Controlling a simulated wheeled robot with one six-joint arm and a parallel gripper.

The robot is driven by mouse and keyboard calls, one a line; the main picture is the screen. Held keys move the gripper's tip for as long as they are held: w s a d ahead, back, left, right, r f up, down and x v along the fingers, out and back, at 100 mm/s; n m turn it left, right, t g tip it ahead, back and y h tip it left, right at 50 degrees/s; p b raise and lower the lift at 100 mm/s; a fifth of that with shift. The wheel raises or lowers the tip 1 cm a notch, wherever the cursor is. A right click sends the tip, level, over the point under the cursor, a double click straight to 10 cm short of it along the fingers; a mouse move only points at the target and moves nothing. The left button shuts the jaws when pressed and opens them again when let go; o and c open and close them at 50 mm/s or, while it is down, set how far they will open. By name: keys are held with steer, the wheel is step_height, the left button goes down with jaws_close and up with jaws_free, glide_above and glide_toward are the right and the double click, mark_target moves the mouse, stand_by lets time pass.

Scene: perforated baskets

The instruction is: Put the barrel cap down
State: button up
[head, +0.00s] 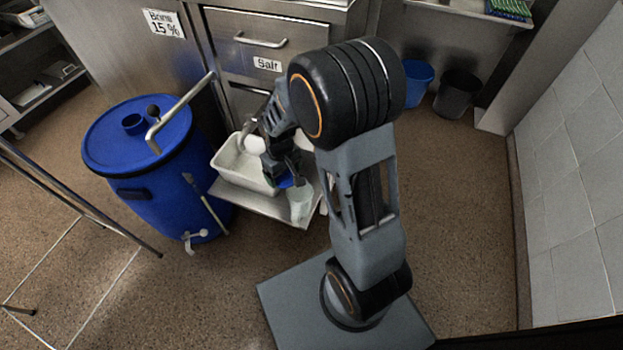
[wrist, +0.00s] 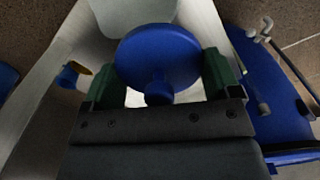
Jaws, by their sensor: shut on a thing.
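The barrel cap (wrist: 158,55) is a round blue disc with a short knob, seen large in the wrist view. My gripper (wrist: 160,72) is shut on it, with a green finger at each side. In the head view my gripper (head: 281,168) hangs over the steel shelf (head: 262,205), and a bit of the blue cap (head: 284,182) shows below it. I cannot tell whether the cap touches anything below.
A white basin (head: 228,160) stands on the shelf left of my gripper, and a pale cup (head: 300,204) near the shelf's front. A bent metal pipe (head: 183,106) rises from the barrel lid. Blue and black bins (head: 457,92) stand at the back right. The floor at right is clear.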

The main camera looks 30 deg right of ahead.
steer(key=w+d+f+b, duration=0.2)
steer(key=w+d+f, duration=0.15)
steer(key=d, duration=0.25)
steer(key=b, duration=0.2)
glide_above(311, 177)
steer(key=f, duration=0.4)
steer(key=shift+s+a+f, duration=0.25)
steer(key=shift+a+f, duration=0.05)
steer(key=shift+a, duration=0.1)
steer(key=shift+w+d+f+b, duration=0.1)
steer(key=shift+d+f+b, duration=0.2)
steer(key=shift+f+b, duration=0.1)
steer(key=shift+d+f+b, duration=0.1)
steer(key=shift+f+b, duration=0.45)
steer(key=shift+f, duration=1.05)
steer(key=shift+f, duration=0.2)
steer(key=o, duration=0.8)
steer(key=shift+c, duration=0.2)
steer(key=shift+r, duration=0.1)
